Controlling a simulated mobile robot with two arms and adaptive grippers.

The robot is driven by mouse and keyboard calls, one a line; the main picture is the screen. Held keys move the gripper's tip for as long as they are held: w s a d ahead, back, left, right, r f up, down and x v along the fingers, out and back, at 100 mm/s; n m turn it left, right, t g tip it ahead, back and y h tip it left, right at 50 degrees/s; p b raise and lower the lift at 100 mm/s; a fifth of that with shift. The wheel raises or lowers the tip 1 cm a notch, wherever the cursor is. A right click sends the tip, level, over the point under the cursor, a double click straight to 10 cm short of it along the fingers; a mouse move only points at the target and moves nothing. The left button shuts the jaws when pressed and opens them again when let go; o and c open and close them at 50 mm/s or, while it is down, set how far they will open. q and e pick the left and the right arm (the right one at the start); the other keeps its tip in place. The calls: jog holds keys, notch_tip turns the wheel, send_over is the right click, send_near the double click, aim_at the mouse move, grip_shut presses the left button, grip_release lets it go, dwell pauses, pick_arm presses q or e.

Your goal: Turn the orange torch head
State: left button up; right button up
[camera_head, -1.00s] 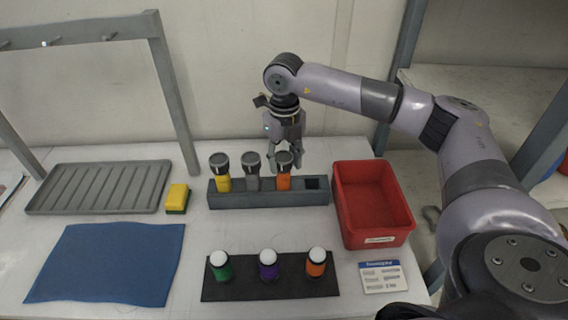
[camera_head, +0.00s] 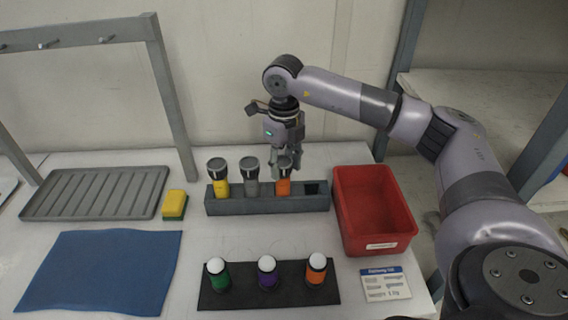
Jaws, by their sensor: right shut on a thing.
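The orange torch (camera_head: 284,186) stands upright in the grey rack (camera_head: 240,206), to the right of the grey torch (camera_head: 251,187) and the yellow torch (camera_head: 220,188). Its dark head (camera_head: 285,162) is at the top. My right gripper (camera_head: 286,168) points down over it, with its fingers around the head, shut on it. The fingers partly hide the head. My left gripper is not in view.
An empty rack slot (camera_head: 316,187) lies right of the orange torch, then a red bin (camera_head: 377,240). In front, a black mat (camera_head: 250,298) holds green, purple and orange items with white tops. A label card (camera_head: 386,284), blue cloth (camera_head: 98,272), sponge (camera_head: 174,205) and ribbed tray (camera_head: 95,194) also lie here.

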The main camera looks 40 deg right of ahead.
aim_at(284, 162)
jog(key=o, duration=1.2)
jog(key=shift+r, duration=0.1)
notch_tip(284, 162, up, 12)
jog(key=shift+f, duration=0.1)
